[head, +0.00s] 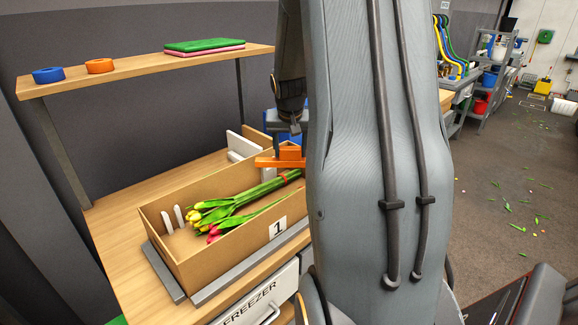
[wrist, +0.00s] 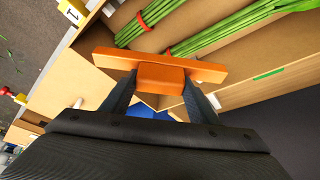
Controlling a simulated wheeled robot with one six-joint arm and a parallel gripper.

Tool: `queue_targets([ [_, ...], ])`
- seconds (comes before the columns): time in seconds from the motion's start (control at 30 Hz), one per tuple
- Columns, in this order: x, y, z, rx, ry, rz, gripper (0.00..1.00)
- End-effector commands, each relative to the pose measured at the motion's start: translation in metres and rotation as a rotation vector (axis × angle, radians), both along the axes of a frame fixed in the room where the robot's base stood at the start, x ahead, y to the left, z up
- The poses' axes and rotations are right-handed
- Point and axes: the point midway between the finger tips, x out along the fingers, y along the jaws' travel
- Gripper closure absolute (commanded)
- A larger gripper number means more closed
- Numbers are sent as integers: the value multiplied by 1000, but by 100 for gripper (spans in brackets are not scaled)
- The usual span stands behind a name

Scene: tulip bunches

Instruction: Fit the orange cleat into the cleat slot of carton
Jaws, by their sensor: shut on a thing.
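The orange cleat (wrist: 160,73) is a flat bar with a raised block in its middle. My gripper (wrist: 158,90) is shut on that block, and the bar lies across in front of the fingers. In the head view the cleat (head: 280,160) shows above the right end of the carton, partly hidden by my arm. The carton (head: 188,262) is an open cardboard box marked 1, with tulip bunches (head: 228,208) lying inside. Two white upright pieces (head: 172,220) stand at its left end. I cannot make out the cleat slot. Whether the cleat touches the carton is unclear.
A wooden shelf (head: 140,72) above the bench holds a blue ring, an orange ring and flat green and pink pads. Grey rails (head: 240,275) run along the carton's sides. White panels (head: 243,143) stand behind it. The bench left of the carton is clear.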

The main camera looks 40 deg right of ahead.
Motion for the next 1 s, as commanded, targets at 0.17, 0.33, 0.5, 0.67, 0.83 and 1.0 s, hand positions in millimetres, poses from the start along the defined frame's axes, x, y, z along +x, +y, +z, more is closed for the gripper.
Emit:
queue_targets([
  [0.17,0,0,-16,0,2,1,69],
  [0.33,-1,0,-32,1,3,0,69],
  [0.5,-1,-1,-55,1,2,-2,69],
  [0.67,0,-1,-57,0,-1,-2,69],
  [0.83,0,-1,-59,-1,-1,-2,69],
  [1.0,-1,-1,-60,-1,-1,-2,29],
])
